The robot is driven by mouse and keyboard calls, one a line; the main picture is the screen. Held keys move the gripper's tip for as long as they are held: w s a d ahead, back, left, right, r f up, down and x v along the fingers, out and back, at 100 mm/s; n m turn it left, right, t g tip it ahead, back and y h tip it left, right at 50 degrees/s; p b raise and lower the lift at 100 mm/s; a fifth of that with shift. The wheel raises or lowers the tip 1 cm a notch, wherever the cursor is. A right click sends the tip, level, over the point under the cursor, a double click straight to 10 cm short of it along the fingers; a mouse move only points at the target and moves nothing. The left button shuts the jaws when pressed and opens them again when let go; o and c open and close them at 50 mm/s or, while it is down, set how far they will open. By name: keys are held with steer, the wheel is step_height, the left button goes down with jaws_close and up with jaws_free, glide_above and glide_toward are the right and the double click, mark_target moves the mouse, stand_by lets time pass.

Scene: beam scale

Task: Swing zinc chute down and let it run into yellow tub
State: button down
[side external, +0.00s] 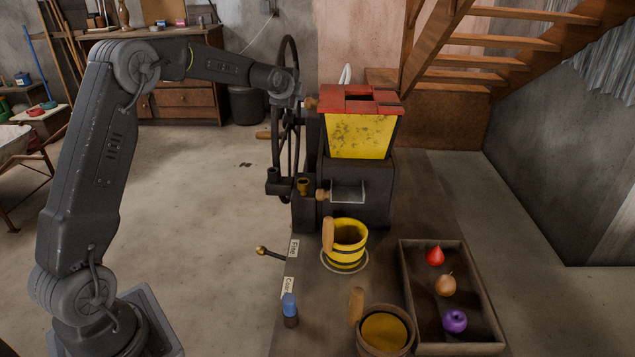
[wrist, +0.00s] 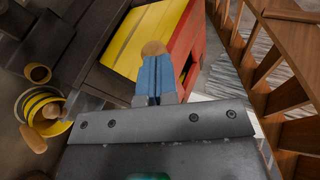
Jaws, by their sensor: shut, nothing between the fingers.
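The zinc chute (side external: 348,191) is a small pale grey metal piece on the front of the dark mill body, with a wooden knob at its left. I cannot tell its exact tilt. The yellow tub (side external: 345,245), banded dark with a wooden handle, stands upright on a ring below and in front of it; it also shows at the left of the wrist view (wrist: 40,104). My gripper (side external: 298,102) is high beside the hopper, above the chute and apart from it. In the wrist view its blue fingers (wrist: 155,78) are together and empty, with a wooden knob (wrist: 153,48) just at their tips.
A black spoked wheel (side external: 287,60) stands beside my gripper. The yellow hopper (side external: 358,137) has a red top. A brown tub (side external: 366,344) stands at the front, and a wooden tray (side external: 410,290) holds coloured pieces at right. A blue-topped piece (side external: 290,308) stands near the left edge.

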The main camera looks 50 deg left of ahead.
steer(key=s+d+r+n+g+h, duration=0.2)
steer(key=s+d+g+h, duration=0.1)
steer(key=d+g+h, duration=0.15)
steer(key=s+d+r+n+g+h, duration=0.1)
steer(key=s+d+r+g+h, duration=0.25)
steer(key=d, duration=0.25)
glide_toward(320, 190)
steer(key=x, duration=0.6)
steer(key=shift+w+d+r, duration=0.15)
steer(key=shift+w+d, duration=0.05)
steer(key=shift+f, duration=0.7)
steer(key=shift+d, duration=0.1)
